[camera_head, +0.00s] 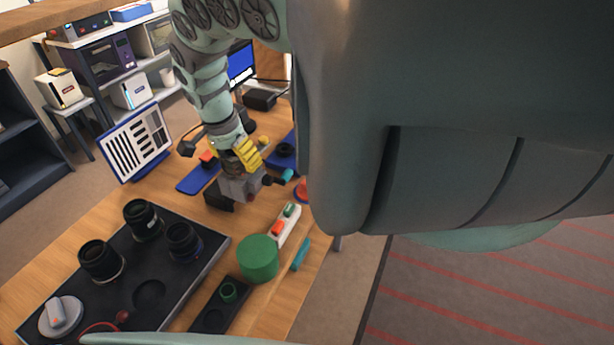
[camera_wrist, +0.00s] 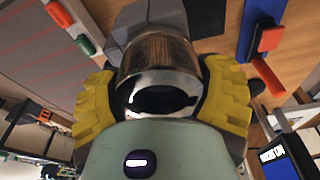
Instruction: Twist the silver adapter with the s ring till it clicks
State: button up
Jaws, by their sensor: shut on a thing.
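The silver adapter (camera_wrist: 158,88) is a shiny metal cylinder with a dark opening and a brownish band on its far side. It fills the middle of the wrist view. My gripper (camera_wrist: 160,105) has yellow ribbed fingers, one on each side of the adapter, and is shut on it. In the head view my gripper (camera_head: 243,153) is over the table at a grey block-like fixture (camera_head: 240,186); the adapter is mostly hidden by the fingers there. I cannot make out the s ring or its marks.
A black tray (camera_head: 188,281) at the left holds several dark lens barrels and a grey knobbed disc (camera_head: 60,315). A green cylinder (camera_head: 258,258) and a white strip with red and green pieces (camera_head: 285,227) lie near the table's right edge. A striped board (camera_head: 135,142) stands behind.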

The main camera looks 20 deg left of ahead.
jog(key=shift+m, duration=0.6)
jog(key=o, duration=1.2)
